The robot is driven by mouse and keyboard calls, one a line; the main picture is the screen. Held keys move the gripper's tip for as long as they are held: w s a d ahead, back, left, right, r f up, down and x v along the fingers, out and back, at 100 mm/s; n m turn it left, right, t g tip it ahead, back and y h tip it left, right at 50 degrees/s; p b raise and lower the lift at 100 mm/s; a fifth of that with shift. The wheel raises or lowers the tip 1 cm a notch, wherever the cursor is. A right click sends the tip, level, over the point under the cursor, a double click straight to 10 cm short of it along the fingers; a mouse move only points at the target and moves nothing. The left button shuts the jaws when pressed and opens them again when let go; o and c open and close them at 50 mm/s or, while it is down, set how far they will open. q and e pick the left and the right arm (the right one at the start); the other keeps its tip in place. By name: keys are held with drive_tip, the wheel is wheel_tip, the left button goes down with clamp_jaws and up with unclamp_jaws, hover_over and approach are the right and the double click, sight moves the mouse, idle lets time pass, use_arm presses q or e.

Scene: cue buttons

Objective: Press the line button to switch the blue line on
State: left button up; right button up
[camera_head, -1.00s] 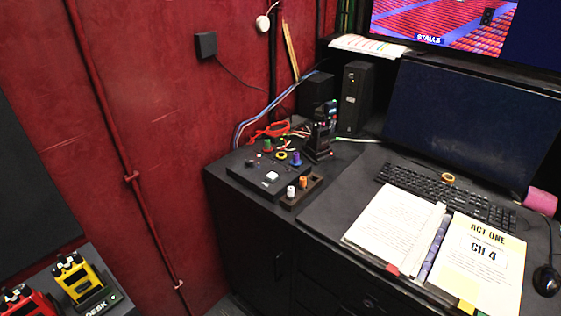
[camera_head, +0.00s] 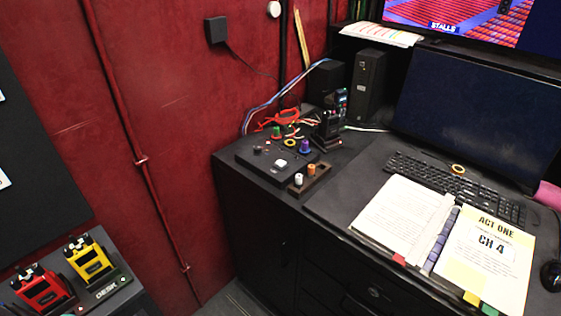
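A black control panel (camera_head: 262,163) lies on the left end of the dark desk, in the middle of the head view. It carries a white square button (camera_head: 281,163) near its front edge, and small dark and reddish controls to the left of it. Green and purple knobs stand at or just behind the panel. I cannot read any label, so I cannot tell which control is the line button. No blue light is clearly visible on the panel. Neither of my grippers is in view.
A small holder (camera_head: 311,178) with white and orange knobs sits right of the panel. A black radio (camera_head: 328,126) stands behind. An open script (camera_head: 405,215), keyboard (camera_head: 455,187) and monitor (camera_head: 482,115) fill the right. Yellow (camera_head: 89,259) and red (camera_head: 42,289) radios stand lower left.

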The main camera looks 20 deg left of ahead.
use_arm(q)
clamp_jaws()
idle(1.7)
